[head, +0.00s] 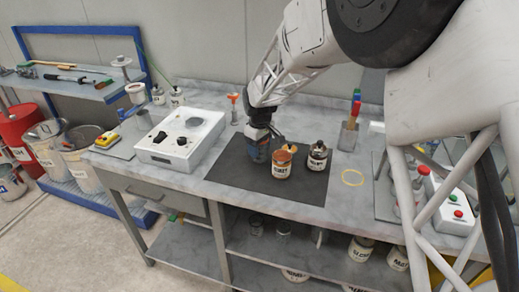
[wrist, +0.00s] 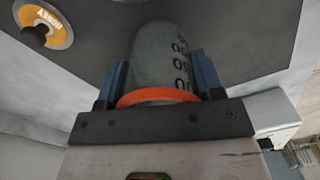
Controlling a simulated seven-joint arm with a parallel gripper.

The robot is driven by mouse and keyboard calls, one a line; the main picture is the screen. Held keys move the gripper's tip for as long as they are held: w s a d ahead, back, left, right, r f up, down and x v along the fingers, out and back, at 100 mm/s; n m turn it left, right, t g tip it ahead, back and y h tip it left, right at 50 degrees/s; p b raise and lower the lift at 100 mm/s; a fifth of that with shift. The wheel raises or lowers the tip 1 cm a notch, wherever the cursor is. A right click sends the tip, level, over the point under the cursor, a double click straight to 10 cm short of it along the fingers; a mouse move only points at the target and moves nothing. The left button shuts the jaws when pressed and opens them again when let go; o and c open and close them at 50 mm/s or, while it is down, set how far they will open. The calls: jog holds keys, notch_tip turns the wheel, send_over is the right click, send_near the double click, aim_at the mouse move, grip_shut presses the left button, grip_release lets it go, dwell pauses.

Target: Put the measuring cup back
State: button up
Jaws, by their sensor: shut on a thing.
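My gripper (head: 258,146) is over the left part of the dark mat on the bench, beside the orange-labelled jar. In the wrist view my gripper (wrist: 159,62) has its two blue fingers on either side of a grey cylindrical cup (wrist: 160,52) with dark printed markings and an orange rim. This looks like the measuring cup, and the fingers are shut on it. The rim lies close to the gripper's base. In the head view the cup is mostly hidden by the fingers, and I cannot tell whether it touches the mat.
The orange-labelled jar (head: 282,164) stands just right of my gripper, with a dark-lidded jar (head: 317,159) behind it. A tool holder (head: 348,136) stands behind.

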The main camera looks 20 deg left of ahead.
jog(key=shift+f, duration=0.55)
jog(key=shift+f, duration=0.15)
jog(key=o, duration=0.9)
jog(key=shift+o, duration=0.2)
notch_tip(320, 180, up, 12)
dwell(0.8)
